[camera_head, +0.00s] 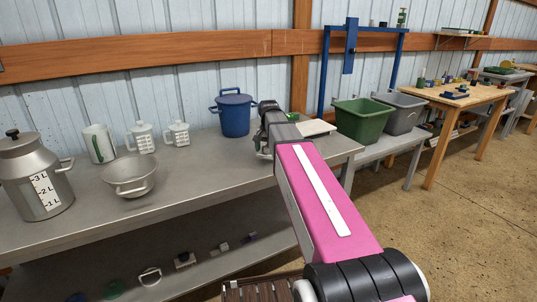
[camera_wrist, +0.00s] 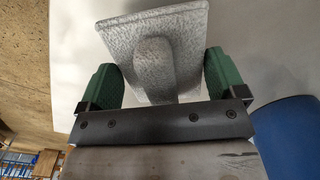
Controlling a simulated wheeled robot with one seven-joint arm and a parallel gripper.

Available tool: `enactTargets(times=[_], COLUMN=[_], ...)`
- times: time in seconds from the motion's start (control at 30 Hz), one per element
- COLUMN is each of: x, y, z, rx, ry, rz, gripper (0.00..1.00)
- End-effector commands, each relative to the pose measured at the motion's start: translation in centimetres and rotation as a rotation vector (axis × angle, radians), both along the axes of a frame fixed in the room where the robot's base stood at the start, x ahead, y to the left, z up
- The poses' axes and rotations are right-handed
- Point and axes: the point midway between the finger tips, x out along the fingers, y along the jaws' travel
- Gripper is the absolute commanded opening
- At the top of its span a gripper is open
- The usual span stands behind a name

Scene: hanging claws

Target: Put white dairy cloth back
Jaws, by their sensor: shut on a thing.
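My gripper (camera_wrist: 160,70) has its two green fingers on either side of a pale grey-white speckled piece (camera_wrist: 184,26), which I take to be the white dairy cloth. It has a flat, squarish part and a thick raised ridge between the fingers. My gripper is shut on it, over the pale tabletop. In the head view my wrist and arm hide most of the gripper. A flat white thing (camera_head: 316,128) shows just right of my wrist there, near the bench's right end. I cannot tell whether it is the held piece.
A blue lidded pot (camera_head: 235,115) stands left of my wrist. A steel bowl (camera_head: 130,177), white jugs and a milk can (camera_head: 36,180) stand further left on the steel bench (camera_head: 205,172). Green (camera_head: 362,119) and grey (camera_head: 401,112) bins stand to the right, by a blue frame (camera_head: 349,45).

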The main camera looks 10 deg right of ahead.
Motion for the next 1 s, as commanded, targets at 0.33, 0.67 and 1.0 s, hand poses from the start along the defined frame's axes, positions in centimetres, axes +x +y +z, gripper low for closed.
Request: enactTargets(times=[0.33, 0.67, 1.0], x=[0.0, 0.0, 0.0], y=[0.0, 0.0, 0.0], z=[-2.4, -2.7, -1.9], rx=[0.0, 0.0, 0.0], ry=[-0.001, -0.001, -0.001], rz=[0.0, 0.0, 0.0], gripper=[0.67, 1.0, 1.0])
